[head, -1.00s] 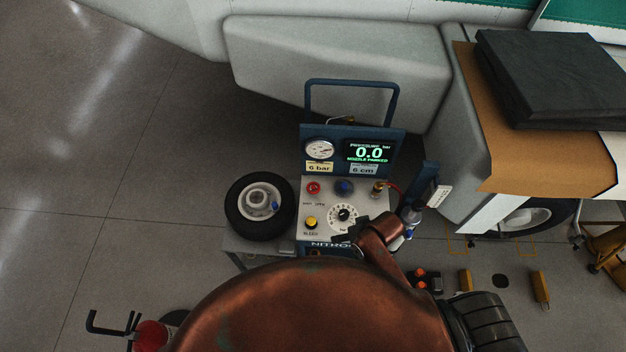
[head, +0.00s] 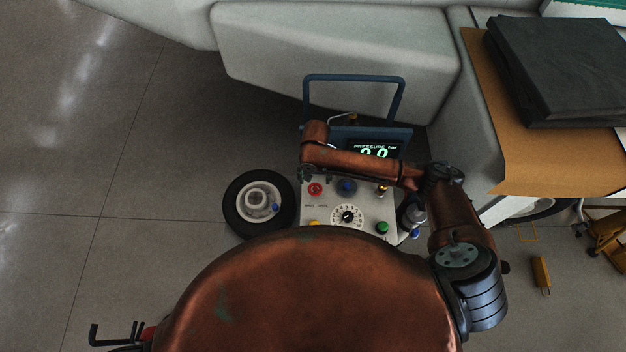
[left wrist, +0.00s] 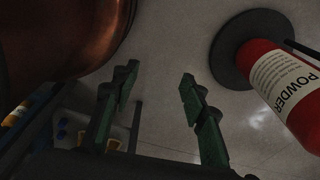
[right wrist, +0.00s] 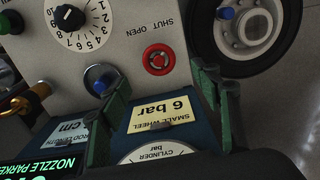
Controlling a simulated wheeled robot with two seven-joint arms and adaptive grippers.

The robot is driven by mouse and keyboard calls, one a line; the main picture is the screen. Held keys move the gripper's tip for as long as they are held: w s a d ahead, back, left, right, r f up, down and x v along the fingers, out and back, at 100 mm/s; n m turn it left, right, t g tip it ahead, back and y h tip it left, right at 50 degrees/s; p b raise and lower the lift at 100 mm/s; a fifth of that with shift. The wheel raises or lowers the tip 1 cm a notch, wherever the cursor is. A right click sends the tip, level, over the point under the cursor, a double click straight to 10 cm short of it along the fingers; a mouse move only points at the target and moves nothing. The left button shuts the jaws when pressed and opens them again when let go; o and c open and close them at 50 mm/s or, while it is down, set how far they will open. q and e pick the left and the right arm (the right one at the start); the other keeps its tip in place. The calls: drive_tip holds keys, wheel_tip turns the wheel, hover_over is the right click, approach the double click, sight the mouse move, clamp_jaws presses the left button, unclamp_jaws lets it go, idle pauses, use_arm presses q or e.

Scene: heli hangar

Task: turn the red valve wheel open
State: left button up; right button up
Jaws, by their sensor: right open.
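The red valve wheel (head: 315,189) is a small round red knob on the pale panel of the nitrogen cart (head: 370,214). It also shows in the right wrist view (right wrist: 158,60), beside the words SHUT and OPEN. My right gripper (head: 314,175) is just behind the wheel in the head view. In the right wrist view my right gripper (right wrist: 165,90) has its fingers apart and empty, with the wheel just beyond the tips. My left gripper (left wrist: 157,85) is open and empty in the left wrist view, and I do not see it in the head view.
A blue knob (head: 346,187), numbered dial (head: 347,215) and green button (head: 382,228) share the panel. A small wheel with a tyre (head: 258,204) lies left of it. A red powder extinguisher (left wrist: 285,90) stands near my left gripper. Open floor lies left.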

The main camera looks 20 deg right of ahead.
sight(315, 188)
wheel_tip(315, 188, down, 3)
drive_tip(key=shift+d+f, duration=0.1)
drive_tip(key=shift+d, duration=0.05)
wheel_tip(315, 188, down, 3)
drive_tip(key=shift+f, duration=0.75)
use_arm(q)
drive_tip(key=shift+s+f, duration=0.25)
drive_tip(key=shift+s, duration=0.15)
drive_tip(key=shift+s+a, duration=0.1)
drive_tip(key=shift+s, duration=0.05)
use_arm(e)
drive_tip(key=shift+c, duration=0.7)
drive_tip(key=c, duration=1)
use_arm(q)
drive_tip(key=shift+s, duration=0.35)
